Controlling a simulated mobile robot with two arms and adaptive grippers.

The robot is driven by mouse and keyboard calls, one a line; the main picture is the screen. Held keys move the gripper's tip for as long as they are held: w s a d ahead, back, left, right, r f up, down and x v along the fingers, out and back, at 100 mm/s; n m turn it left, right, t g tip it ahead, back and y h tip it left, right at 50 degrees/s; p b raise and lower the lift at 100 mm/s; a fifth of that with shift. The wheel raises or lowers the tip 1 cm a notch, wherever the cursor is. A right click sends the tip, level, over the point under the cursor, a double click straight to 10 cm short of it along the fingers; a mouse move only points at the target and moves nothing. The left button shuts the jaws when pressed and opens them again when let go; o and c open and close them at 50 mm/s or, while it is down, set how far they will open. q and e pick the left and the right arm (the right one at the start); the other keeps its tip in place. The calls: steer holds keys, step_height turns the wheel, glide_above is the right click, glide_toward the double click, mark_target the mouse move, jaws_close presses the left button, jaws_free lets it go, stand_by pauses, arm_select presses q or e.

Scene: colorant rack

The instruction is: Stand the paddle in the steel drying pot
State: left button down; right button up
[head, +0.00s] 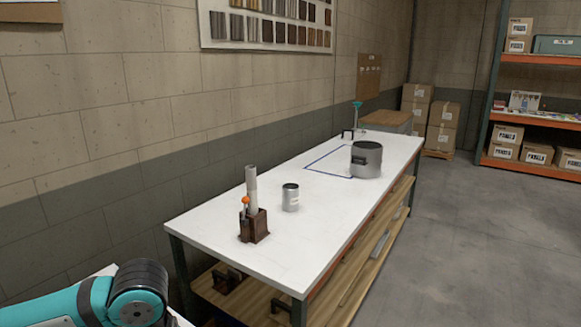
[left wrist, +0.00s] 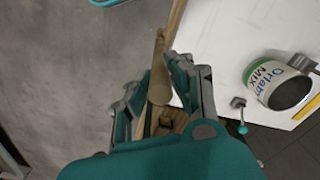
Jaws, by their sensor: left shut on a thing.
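The paddle's far end is small and partly hidden. The steel drying pot (head: 366,165) stands upright on the white table in the head view, toward its far end, with a dark rim and a handle at its left side. The head view shows only a teal link of my arm at the lower left, with no gripper. My right gripper is in neither view.
On the white table (head: 250,262) stand a small grey can (head: 291,198) and a brown holder (head: 255,226) with a pale upright cylinder and an orange knob. A labelled can (left wrist: 272,80) shows in the left wrist view.

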arm_select(q)
steer(key=w+r, duration=0.4)
steer(key=w, duration=0.1)
steer(key=shift+w+r, duration=0.15)
steer(key=shift+w, duration=0.05)
